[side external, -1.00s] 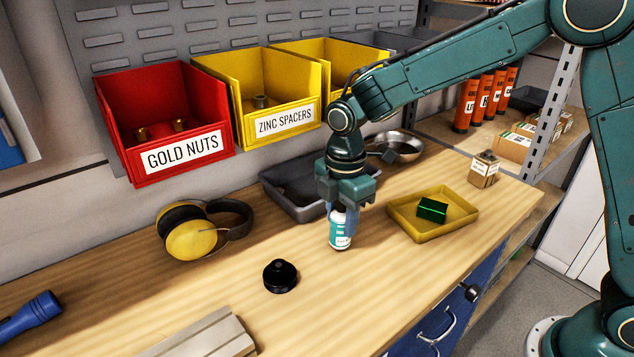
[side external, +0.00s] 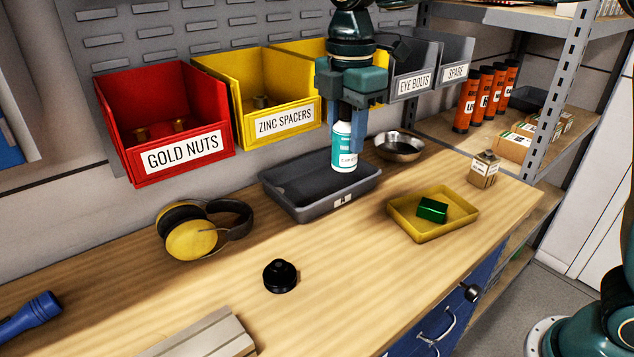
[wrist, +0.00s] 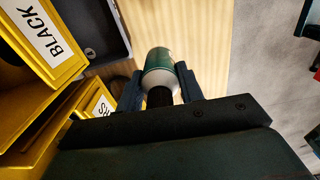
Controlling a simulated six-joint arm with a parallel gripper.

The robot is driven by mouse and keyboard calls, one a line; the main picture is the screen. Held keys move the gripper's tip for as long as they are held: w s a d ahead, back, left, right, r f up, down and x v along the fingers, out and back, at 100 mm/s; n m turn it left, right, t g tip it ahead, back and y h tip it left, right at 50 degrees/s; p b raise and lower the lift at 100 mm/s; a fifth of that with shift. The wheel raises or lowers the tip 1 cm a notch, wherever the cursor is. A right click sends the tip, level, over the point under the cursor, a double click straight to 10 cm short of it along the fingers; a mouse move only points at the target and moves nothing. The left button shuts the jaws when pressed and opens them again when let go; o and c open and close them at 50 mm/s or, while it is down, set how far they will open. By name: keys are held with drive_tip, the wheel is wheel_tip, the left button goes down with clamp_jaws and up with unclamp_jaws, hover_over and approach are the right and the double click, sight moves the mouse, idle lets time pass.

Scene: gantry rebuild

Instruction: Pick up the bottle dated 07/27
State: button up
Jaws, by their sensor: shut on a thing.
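A small teal and white bottle (side external: 344,147) is held upright between the fingers of my gripper (side external: 346,128), above the grey tray (side external: 337,197) on the bench. My gripper is shut on the bottle near its top. In the wrist view the bottle (wrist: 160,68) sits between the two blue-grey fingers of my gripper (wrist: 160,88). The date on the bottle's label is too small to read.
A yellow tray (side external: 402,224) with a green block (side external: 432,210) stands to the right. A metal bowl (side external: 400,148) is behind. Ear defenders (side external: 192,238) and a black knob-like part (side external: 280,276) lie left. Red (side external: 184,173) and yellow (side external: 285,133) bins hang behind.

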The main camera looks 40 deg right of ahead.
drive_tip(key=shift+r, duration=0.8)
